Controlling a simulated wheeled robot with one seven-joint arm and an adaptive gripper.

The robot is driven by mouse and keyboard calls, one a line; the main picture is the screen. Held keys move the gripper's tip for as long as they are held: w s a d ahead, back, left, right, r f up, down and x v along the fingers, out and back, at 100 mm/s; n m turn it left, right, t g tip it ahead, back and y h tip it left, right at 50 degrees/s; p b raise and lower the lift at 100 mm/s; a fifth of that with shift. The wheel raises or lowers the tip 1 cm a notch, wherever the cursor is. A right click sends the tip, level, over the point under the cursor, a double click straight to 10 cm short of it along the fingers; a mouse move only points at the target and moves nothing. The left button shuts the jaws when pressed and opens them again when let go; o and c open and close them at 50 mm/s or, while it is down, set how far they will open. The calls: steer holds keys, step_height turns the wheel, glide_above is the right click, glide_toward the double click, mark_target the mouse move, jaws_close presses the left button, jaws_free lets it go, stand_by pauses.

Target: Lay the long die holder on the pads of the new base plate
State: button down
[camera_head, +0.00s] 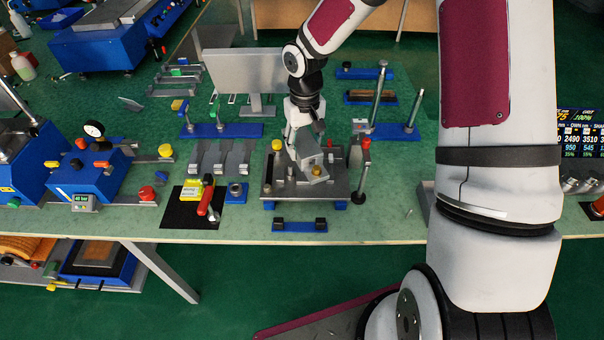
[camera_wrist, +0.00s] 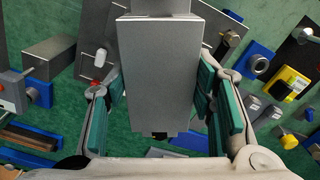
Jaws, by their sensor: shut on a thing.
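My gripper (camera_head: 303,138) points down over the middle of the bench, shut on the long die holder (camera_head: 310,161), a plain grey block. In the wrist view the die holder (camera_wrist: 160,75) sits between the green finger pads of my gripper (camera_wrist: 162,90). A grey base plate (camera_head: 278,190) on blue feet lies below it, with knobs near its edges. In the wrist view, part of the base plate (camera_wrist: 107,25) shows behind the die holder. The holder and gripper hide the plate's middle and any pads there. I cannot tell whether holder and plate touch.
A blue bar with black ends (camera_head: 300,226) lies in front of the plate. A black mat with a red-handled tool (camera_head: 207,200) is left; a post with a red knob (camera_head: 364,160) stands close right. Grey brackets (camera_head: 222,157) and a grey panel (camera_head: 245,72) stand behind.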

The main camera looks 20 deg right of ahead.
steer(key=s+a+f+n+p, duration=0.2)
steer(key=s+a+n+p, duration=0.45)
steer(key=s+n, duration=0.65)
steer(key=w+d+b, duration=0.2)
steer(key=w, duration=0.2)
steer(key=w+d+f+b, duration=0.1)
steer(key=w+d+b, duration=0.1)
steer(key=w, duration=0.2)
steer(key=w+d+f+b, duration=0.1)
steer(key=w+d+b, duration=0.1)
steer(key=w+d, duration=0.1)
steer(key=shift+w+d, duration=0.1)
steer(key=shift+w, duration=0.8)
steer(key=shift+f+b, duration=0.95)
steer(key=shift+f, duration=0.65)
steer(key=shift+f, duration=0.2)
steer(key=c, duration=0.7)
jaws_free()
steer(key=shift+r, duration=0.1)
